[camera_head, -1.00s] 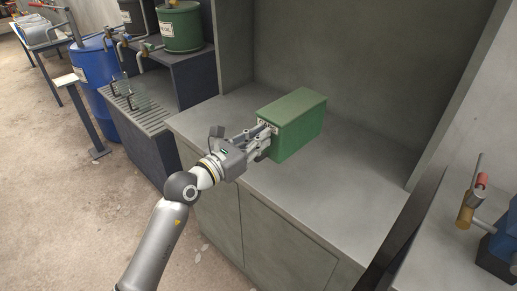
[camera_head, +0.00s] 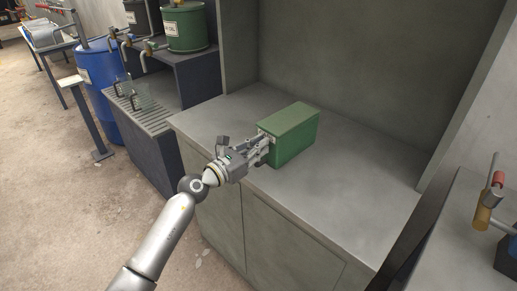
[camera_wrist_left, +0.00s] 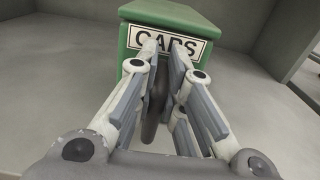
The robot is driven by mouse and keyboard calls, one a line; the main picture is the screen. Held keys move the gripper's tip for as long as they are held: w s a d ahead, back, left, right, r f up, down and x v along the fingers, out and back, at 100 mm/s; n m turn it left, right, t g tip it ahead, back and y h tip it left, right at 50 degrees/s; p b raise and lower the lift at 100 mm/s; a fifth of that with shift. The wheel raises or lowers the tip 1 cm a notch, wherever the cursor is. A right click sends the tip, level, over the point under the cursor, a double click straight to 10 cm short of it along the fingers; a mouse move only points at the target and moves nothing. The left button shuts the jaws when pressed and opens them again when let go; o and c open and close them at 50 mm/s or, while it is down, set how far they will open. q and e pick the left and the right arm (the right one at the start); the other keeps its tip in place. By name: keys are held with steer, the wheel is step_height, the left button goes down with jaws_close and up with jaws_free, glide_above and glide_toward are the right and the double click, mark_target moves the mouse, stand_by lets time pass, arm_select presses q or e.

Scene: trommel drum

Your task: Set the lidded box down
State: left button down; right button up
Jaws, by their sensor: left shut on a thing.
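The lidded box (camera_head: 294,134) is green, with a closed lid, and is upright at the grey worktop (camera_head: 345,190). Whether its base touches the worktop, I cannot tell for certain. In the left wrist view the box (camera_wrist_left: 205,18) shows a white label reading "CAPS" on its near end. My left gripper (camera_head: 264,144) is at that end. In the wrist view its fingers (camera_wrist_left: 168,78) are closed around a dark upright handle below the label. The handle is partly hidden by the fingers. My right gripper is not in view.
Grey cabinet walls (camera_head: 340,60) enclose the worktop at the back and left. Bare worktop lies in front and right of the box. A rack with a green drum (camera_head: 186,28) and a blue barrel (camera_head: 97,70) stand left. A valve (camera_head: 484,212) is at far right.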

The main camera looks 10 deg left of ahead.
arm_select(q)
steer(key=shift+r, duration=0.15)
steer(key=c, duration=1.5)
jaws_free()
steer(key=shift+v, duration=6.05)
